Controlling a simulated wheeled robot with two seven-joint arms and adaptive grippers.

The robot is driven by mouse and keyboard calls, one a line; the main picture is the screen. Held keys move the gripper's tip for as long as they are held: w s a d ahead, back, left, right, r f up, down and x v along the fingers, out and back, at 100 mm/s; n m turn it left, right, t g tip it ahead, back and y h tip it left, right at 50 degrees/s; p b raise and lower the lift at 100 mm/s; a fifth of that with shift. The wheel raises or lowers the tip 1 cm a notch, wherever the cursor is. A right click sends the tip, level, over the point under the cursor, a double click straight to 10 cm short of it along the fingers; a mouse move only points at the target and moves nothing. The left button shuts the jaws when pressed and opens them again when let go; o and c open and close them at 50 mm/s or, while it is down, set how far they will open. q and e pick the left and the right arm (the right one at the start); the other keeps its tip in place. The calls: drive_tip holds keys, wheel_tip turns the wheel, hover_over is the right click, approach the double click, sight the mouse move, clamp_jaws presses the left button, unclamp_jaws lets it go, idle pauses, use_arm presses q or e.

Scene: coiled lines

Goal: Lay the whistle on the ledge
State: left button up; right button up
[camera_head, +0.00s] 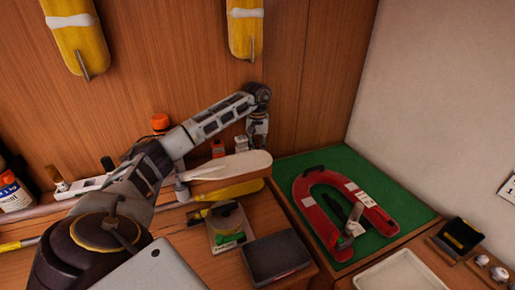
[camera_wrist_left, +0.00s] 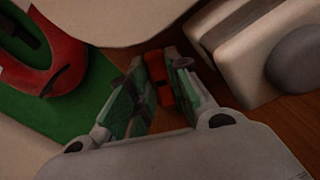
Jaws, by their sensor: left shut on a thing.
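My left gripper (camera_head: 258,132) reaches across to the back wall and points down. In the left wrist view its green-padded fingers (camera_wrist_left: 157,80) are shut on a small orange-red thing, which I take for the whistle (camera_wrist_left: 156,68). The whistle is mostly hidden by the fingers, and I cannot make it out in the head view. The ledge seems to be the wooden strip (camera_head: 205,186) along the back wall, with a long white-topped piece (camera_head: 232,165) lying there in front of the gripper. I cannot tell whether the whistle touches anything. My right gripper is not in view.
A white block with a grey knob (camera_wrist_left: 255,45) is close beside the fingers. A red horseshoe buoy (camera_head: 318,215) lies on a green mat (camera_head: 404,207) at right. A dark box (camera_head: 276,257) stands in front.

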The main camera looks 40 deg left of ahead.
use_arm(q)
drive_tip(key=shift+f, duration=0.1)
drive_tip(key=o, duration=0.5)
drive_tip(key=shift+c, duration=0.2)
drive_tip(key=shift+r, duration=2.95)
drive_tip(key=shift+r+b, duration=0.3)
drive_tip(key=shift+r, duration=0.7)
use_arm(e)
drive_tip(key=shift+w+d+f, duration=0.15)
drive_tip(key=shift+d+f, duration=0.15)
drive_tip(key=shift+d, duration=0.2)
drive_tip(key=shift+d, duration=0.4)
use_arm(q)
drive_tip(key=shift+s+d+f, duration=0.1)
drive_tip(key=shift+d, duration=0.05)
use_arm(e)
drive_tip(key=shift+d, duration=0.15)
